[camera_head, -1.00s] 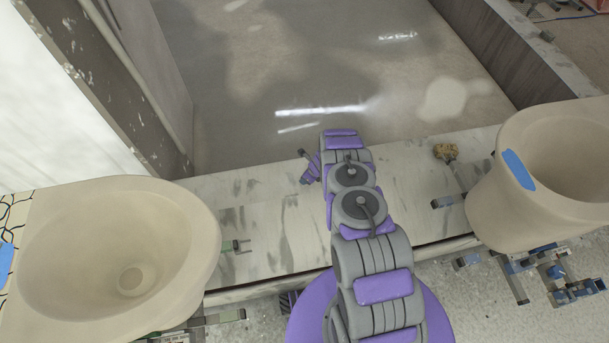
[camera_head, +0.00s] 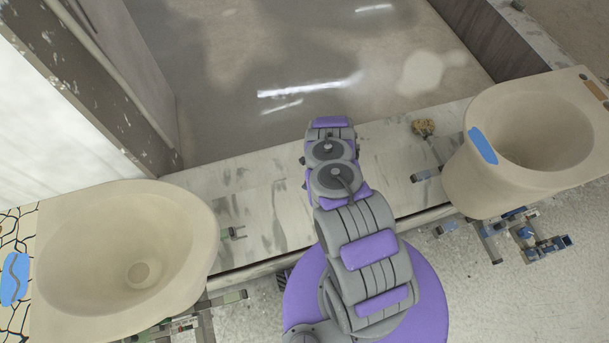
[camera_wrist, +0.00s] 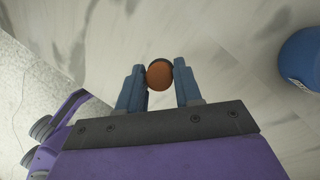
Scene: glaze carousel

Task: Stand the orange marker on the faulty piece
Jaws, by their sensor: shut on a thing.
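In the wrist view my gripper (camera_wrist: 159,75) is shut on the orange marker (camera_wrist: 159,74), seen as a round orange-brown end between the two blue fingers. In the head view my arm hides the gripper and marker. Two beige basin-like pieces flank my arm. The left piece (camera_head: 185,235) has a network of dark lines on its left end and a blue patch (camera_head: 15,280) with a dark squiggle there.
Metal clamps or brackets (camera_head: 525,235) sit below the right piece. A blue round object (camera_wrist: 301,58) stands right of my gripper in the wrist view.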

